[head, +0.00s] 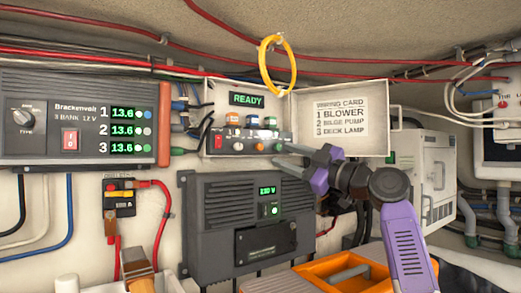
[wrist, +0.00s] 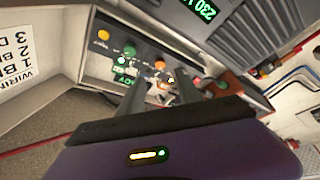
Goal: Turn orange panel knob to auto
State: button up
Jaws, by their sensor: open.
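The open control panel box (head: 208,100) hangs on the wall, with a green READY display (head: 247,99) above small coloured parts and knobs. My gripper (head: 282,155) is open, at the panel's lower right, pointing left. In the wrist view the panel appears turned over, with orange (wrist: 103,35) and green (wrist: 129,51) round parts. My fingers (wrist: 160,90) are spread before the panel, and an orange part (wrist: 159,65) shows between them. I cannot tell whether they touch anything.
The panel's open lid (head: 340,100) carries a wiring card. A yellow ring (head: 263,68) hangs above the panel. A dark 230 V unit (head: 210,215) is below, a battery charger (head: 70,120) is left, and an orange toolbox (head: 320,270) stands in front.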

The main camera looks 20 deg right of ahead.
aim_at(261, 147)
jog(key=p+x, duration=0.2)
jog(key=x, duration=0.4)
jog(key=shift+r, duration=0.15)
jog(key=shift+w+a+p, duration=0.4)
jog(key=shift+w+p, duration=0.05)
jog(key=shift+w, duration=0.15)
jog(key=shift+c, duration=0.4)
grip_shut()
